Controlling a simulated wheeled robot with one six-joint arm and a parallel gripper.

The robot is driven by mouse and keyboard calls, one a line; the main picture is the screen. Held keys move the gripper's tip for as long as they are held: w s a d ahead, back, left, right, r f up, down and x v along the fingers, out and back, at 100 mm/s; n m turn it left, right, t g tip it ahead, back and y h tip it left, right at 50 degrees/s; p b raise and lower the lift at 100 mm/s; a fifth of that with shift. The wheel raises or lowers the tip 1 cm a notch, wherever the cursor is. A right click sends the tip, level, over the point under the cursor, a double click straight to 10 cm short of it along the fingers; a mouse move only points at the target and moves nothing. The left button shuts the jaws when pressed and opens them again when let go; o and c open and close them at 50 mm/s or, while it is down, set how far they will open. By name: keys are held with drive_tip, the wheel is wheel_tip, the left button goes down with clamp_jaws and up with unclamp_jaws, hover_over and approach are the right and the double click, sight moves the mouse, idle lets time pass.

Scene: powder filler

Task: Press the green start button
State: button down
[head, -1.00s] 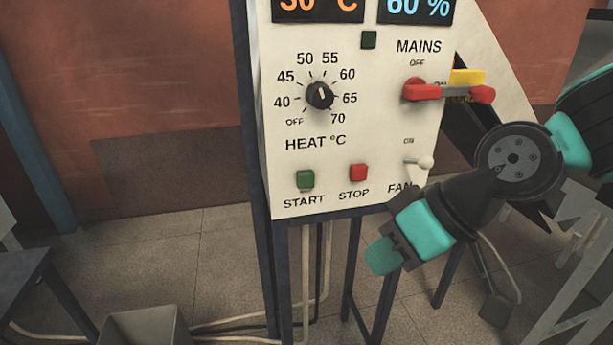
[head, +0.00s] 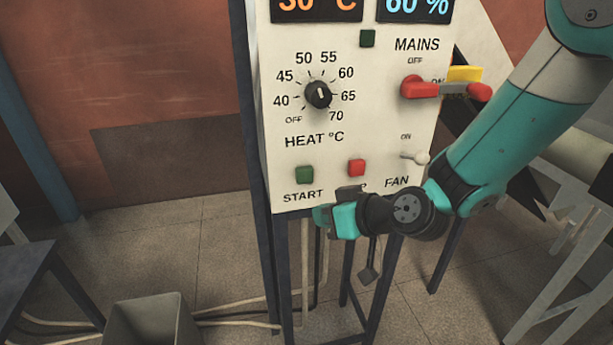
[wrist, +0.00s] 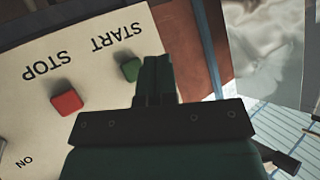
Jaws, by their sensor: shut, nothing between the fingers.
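The green start button (head: 304,175) stands out from the white panel above the word START. In the wrist view the green button (wrist: 130,70) appears just left of my fingertips, partly hidden by them. My gripper (head: 322,215) is shut and empty, below and a little right of the button at the panel's lower edge. In the wrist view my gripper (wrist: 157,70) points towards the panel beside the START label. I cannot tell whether it touches the panel; it appears apart from the button.
The red stop button (head: 356,168) sits right of the start button; it also shows in the wrist view (wrist: 67,103). The heat knob (head: 318,95), fan switch (head: 420,158) and red mains handle (head: 440,90) are on the same panel. A grey bin (head: 150,325) stands below.

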drive_tip(key=p, duration=0.2)
approach(300, 185)
drive_tip(key=a+f, duration=0.3)
drive_tip(key=a, duration=0.1)
drive_tip(key=shift+w+a+f, duration=0.1)
drive_tip(key=shift+w+f, duration=0.05)
drive_tip(key=shift+w, duration=0.65)
idle(1.1)
drive_tip(key=shift+w+a+b, duration=0.15)
drive_tip(key=shift+w+b, duration=0.15)
drive_tip(key=shift+w, duration=0.05)
drive_tip(key=shift+w+a, duration=0.1)
drive_tip(key=shift+w, duration=0.45)
idle(0.6)
drive_tip(key=shift+s+b, duration=0.15)
drive_tip(key=shift+b, duration=0.15)
drive_tip(key=shift+s+d+b, duration=0.25)
drive_tip(key=shift+s+b, duration=0.05)
drive_tip(key=shift+s, duration=0.5)
